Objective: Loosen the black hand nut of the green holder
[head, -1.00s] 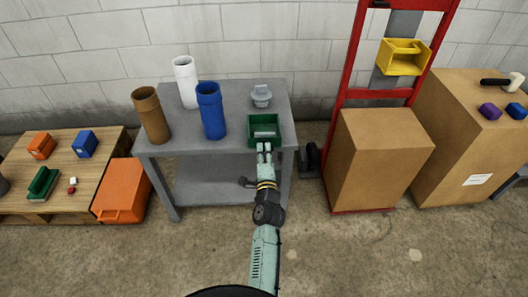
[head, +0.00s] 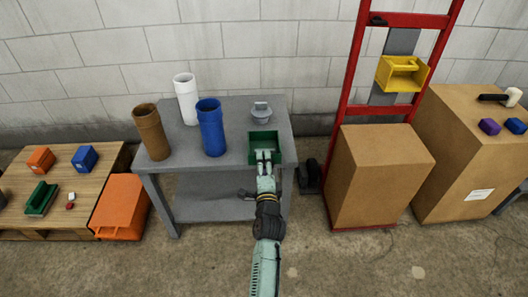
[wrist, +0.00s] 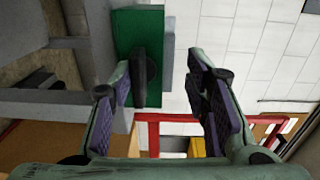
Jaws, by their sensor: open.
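The green holder (head: 252,150) stands at the front right of the grey table, with a grey piece inside it. In the wrist view the green holder (wrist: 136,22) is upper left of centre, with a grey block along its right side. The black hand nut (wrist: 141,72) is on the holder's near face; I cannot make it out in the head view. My gripper (head: 264,154) is at the holder's front. In the wrist view my gripper (wrist: 163,85) is open and empty, with the nut beside the left finger; contact is unclear.
Blue (head: 211,130), white (head: 187,100) and brown (head: 152,133) pipes stand left on the table (head: 222,170). A grey fitting (head: 261,113) is behind the holder. A red hand truck (head: 345,85) and a carton (head: 375,180) are to the right.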

